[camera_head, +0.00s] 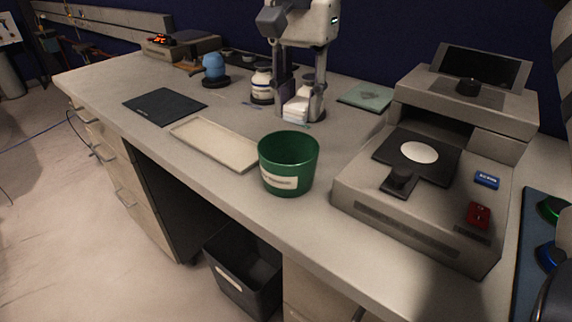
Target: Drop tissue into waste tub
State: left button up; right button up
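A white tissue-like bundle (296,107) is between the fingers of my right gripper (299,112), low over the desk at the upper middle. The fingers stand apart on either side of it; I cannot make out firm contact. A green tub (289,163) with a white label stands upright at the desk's front edge, nearer to the camera than the gripper. I see nothing inside it from here. The label is too small to read. My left gripper is not in view.
A grey instrument (420,222) fills the right side of the desk. A shallow cream tray (216,143) and a dark mat (165,106) lie left of the tub. A white bottle (262,86) stands beside the gripper. A dark bin (245,272) is below the desk.

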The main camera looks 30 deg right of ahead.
jog(key=o, duration=0.4)
jog(key=shift+o, duration=0.2)
notch_tip(320, 180, up, 12)
dwell(0.4)
